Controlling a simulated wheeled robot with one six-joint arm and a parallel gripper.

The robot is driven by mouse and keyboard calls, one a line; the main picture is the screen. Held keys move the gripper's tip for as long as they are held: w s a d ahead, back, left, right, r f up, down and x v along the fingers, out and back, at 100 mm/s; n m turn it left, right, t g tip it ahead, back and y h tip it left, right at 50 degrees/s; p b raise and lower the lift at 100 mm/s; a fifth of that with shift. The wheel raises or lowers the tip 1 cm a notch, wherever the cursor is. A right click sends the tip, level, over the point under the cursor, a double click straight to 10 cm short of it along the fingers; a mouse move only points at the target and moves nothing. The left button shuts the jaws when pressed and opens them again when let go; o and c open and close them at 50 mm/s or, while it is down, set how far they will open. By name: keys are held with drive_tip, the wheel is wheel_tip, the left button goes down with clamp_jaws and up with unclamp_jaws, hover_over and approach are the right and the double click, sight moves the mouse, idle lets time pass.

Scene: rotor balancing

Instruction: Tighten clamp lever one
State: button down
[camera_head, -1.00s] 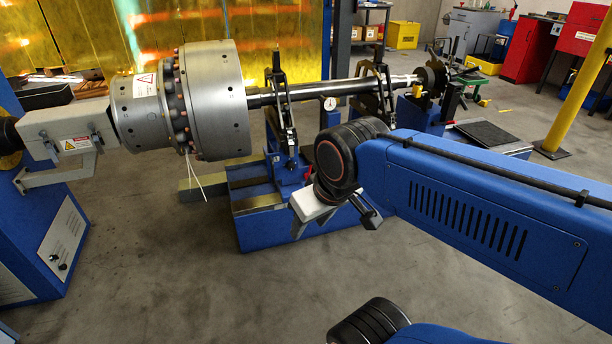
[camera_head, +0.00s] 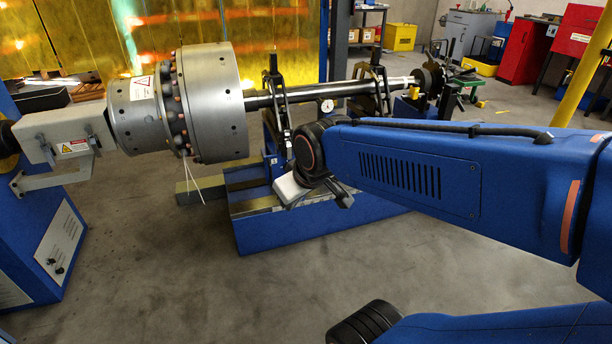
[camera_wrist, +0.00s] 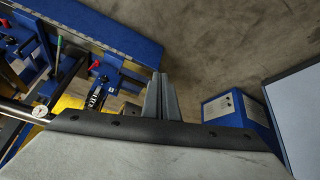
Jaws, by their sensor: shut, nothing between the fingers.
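In the wrist view two red-tipped levers sit on blue blocks of the stand: one lever (camera_wrist: 95,65) left of my fingers and another lever (camera_wrist: 10,40) at the far left edge. I cannot tell from any label which is clamp lever one. My gripper (camera_wrist: 162,76) is shut and empty, its fingers together over bare floor in that view, apart from both levers.
The grey rotor drum (camera_head: 213,103) and its shaft (camera_head: 325,90) lie along the blue bed (camera_head: 290,233). A dial gauge (camera_head: 327,105) stands by the shaft. The drive box (camera_head: 62,135) is at the left. The front floor is clear.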

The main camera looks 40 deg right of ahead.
drive_tip(key=w+d+f+n+t+h, duration=0.15)
drive_tip(key=w+d+f, duration=0.25)
drive_tip(key=w, duration=0.6)
drive_tip(key=w+d+f+n+t, duration=0.25)
drive_tip(key=w+d, duration=0.25)
drive_tip(key=w, duration=0.4)
drive_tip(key=w+d+f+n+t+h, duration=0.15)
drive_tip(key=w+d+f, duration=0.3)
drive_tip(key=w, duration=0.55)
drive_tip(key=w+d+f+n+t+h, duration=0.1)
drive_tip(key=d+f+n+t, duration=0.1)
drive_tip(key=d+f, duration=0.4)
drive_tip(key=w+d+f+n+t+h, duration=0.1)
drive_tip(key=d+f, duration=0.5)
drive_tip(key=f, duration=0.6)
drive_tip(key=shift+w+f+n+t, duration=0.3)
drive_tip(key=shift+w+n+t, duration=0.4)
drive_tip(key=shift+n+t, duration=0.55)
drive_tip(key=shift+d, duration=0.1)
drive_tip(key=w+d, duration=0.7)
drive_tip(key=w, duration=0.2)
drive_tip(key=shift+f, duration=0.4)
